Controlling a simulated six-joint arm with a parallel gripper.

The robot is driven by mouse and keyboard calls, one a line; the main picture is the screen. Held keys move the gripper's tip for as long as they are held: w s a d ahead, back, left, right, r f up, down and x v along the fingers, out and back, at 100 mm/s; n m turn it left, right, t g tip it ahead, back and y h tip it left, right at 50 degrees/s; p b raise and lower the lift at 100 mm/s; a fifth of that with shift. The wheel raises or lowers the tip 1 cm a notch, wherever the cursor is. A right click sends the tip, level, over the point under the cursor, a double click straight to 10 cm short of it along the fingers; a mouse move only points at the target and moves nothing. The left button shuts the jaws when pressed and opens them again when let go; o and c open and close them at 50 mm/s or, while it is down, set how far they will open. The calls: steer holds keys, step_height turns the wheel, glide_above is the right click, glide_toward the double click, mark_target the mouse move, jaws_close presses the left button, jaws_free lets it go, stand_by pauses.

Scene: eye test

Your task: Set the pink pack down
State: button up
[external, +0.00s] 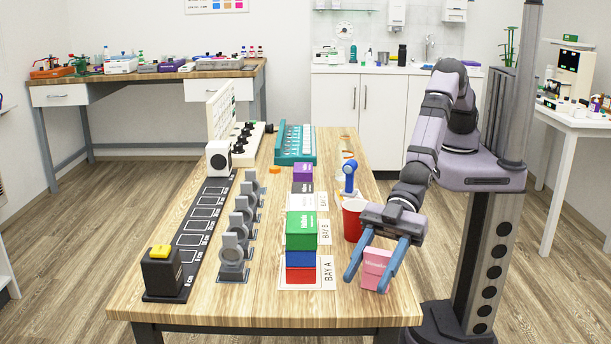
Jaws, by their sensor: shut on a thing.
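The pink pack (375,270) is near the right front edge of the wooden table (210,310). My gripper (368,281) reaches down over it, with one blue finger on each side, and is shut on it. The pack looks upright. I cannot tell whether its base touches the table or hangs just above it. The fingers hide parts of its sides.
Left of the pack, a stack of green (301,229), blue and red packs stands on the BAY A card (328,272). Grey ring stands (233,246) and a black strip (196,225) lie farther left.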

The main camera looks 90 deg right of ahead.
steer(key=shift+f, duration=0.2)
steer(key=o, duration=1)
steer(key=shift+r, duration=0.1)
steer(key=shift+o, duration=0.2)
steer(key=shift+r, duration=0.15)
steer(key=shift+d, duration=0.1)
steer(key=shift+s+d+r, duration=0.2)
steer(key=shift+d, duration=0.05)
steer(key=b+v, duration=0.1)
steer(key=v, duration=1)
